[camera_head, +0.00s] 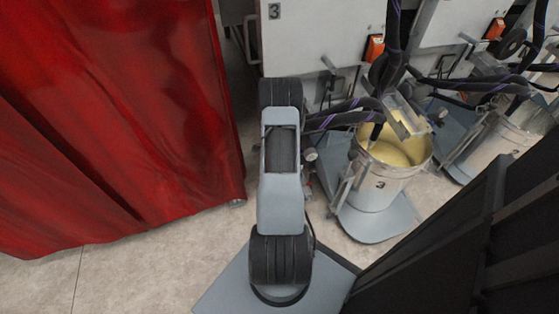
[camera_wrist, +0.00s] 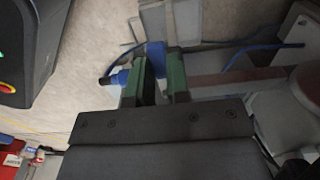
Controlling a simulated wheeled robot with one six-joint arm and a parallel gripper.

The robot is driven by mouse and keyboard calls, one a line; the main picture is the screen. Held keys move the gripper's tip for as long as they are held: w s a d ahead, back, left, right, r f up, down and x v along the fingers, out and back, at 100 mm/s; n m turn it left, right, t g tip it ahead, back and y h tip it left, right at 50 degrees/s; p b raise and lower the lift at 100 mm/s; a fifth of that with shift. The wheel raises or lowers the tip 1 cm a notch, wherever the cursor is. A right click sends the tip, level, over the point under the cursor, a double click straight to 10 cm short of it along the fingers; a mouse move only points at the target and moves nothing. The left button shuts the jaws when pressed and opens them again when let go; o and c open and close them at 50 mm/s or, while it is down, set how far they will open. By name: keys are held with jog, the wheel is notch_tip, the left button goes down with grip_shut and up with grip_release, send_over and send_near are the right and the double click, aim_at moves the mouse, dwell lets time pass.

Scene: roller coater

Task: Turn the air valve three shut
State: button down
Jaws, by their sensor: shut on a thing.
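In the wrist view my gripper (camera_wrist: 160,72) has two green-faced fingers close together. They are shut on a small blue part (camera_wrist: 155,52), which I take to be the handle of air valve three. Part of it shows just beyond the fingertips, and the rest is hidden between them. A blue fitting with a dark end (camera_wrist: 117,77) sticks out to the left of the fingers. The valve's exact angle is hard to tell. In the head view my arm hides the gripper and the valve.
In the head view a white panel marked 3 (camera_head: 330,35) stands behind my arm. A red curtain (camera_head: 110,110) fills the left. A blue hose (camera_wrist: 255,47) crosses the wrist view.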

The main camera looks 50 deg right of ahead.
jog(key=c, duration=1.1)
grip_release()
jog(key=shift+r, duration=0.15)
notch_tip(320, 180, up, 14)
jog(key=p, duration=0.4)
jog(key=shift+s+f, duration=0.1)
jog(key=shift+f, duration=0.1)
